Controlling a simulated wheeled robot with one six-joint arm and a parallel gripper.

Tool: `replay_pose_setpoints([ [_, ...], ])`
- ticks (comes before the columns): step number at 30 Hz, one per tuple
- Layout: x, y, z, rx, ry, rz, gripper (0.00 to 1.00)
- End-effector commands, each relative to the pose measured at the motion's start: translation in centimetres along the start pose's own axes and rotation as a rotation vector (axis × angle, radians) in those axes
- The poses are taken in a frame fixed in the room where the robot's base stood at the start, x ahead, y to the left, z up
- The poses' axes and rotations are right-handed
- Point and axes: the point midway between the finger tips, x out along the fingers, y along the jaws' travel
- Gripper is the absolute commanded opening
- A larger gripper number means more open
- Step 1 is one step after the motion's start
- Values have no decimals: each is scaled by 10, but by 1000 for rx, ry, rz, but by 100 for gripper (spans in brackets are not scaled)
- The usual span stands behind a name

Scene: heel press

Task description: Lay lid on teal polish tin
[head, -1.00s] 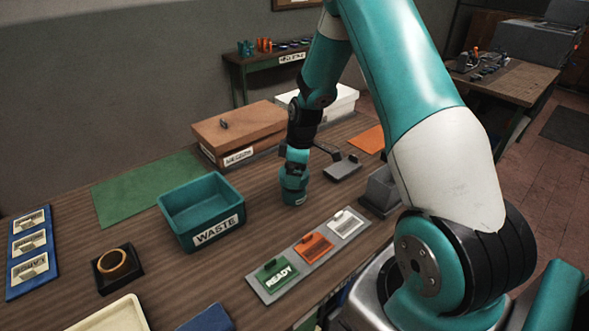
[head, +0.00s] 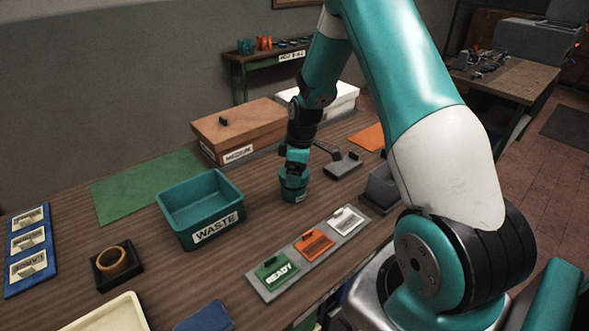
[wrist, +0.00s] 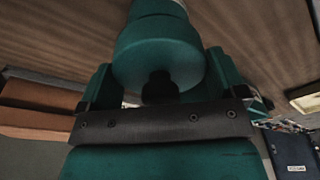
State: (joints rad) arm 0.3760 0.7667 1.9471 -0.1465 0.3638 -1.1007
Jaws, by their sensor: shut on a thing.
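The teal polish tin (head: 293,194) stands on the wooden bench right of the waste bin, with a pale label low on its side. My gripper (head: 297,160) points down directly over it. In the wrist view, a round teal lid (wrist: 158,48) with a dark knob (wrist: 160,86) sits between my gripper's two fingers (wrist: 162,82), which are shut on it. The tin's side with a pale band (wrist: 157,5) shows beyond the lid, in line with it. I cannot tell whether the lid touches the tin's rim, as my gripper hides the join.
The teal waste bin (head: 181,234) stands left of the tin. A brown box (head: 240,124) and a white box (head: 343,98) stand behind. A grey strip (head: 266,291) with several coloured tags lies in front. A grey tool (head: 343,167) lies to the right. The green mat (head: 135,184) is bare.

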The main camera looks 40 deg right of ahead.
Motion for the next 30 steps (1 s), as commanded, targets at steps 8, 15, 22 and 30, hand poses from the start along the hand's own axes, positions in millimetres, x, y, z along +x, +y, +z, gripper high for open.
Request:
replay_pose_setpoints([
  [8, 0, 0, 0, 0, 0, 0, 77],
  [15, 8, 0, 1, 0, 0, 0, 77],
  [22, 10, 0, 1, 0, 0, 0, 77],
  [30, 11, 0, 2, 0, 0, 0, 77],
])
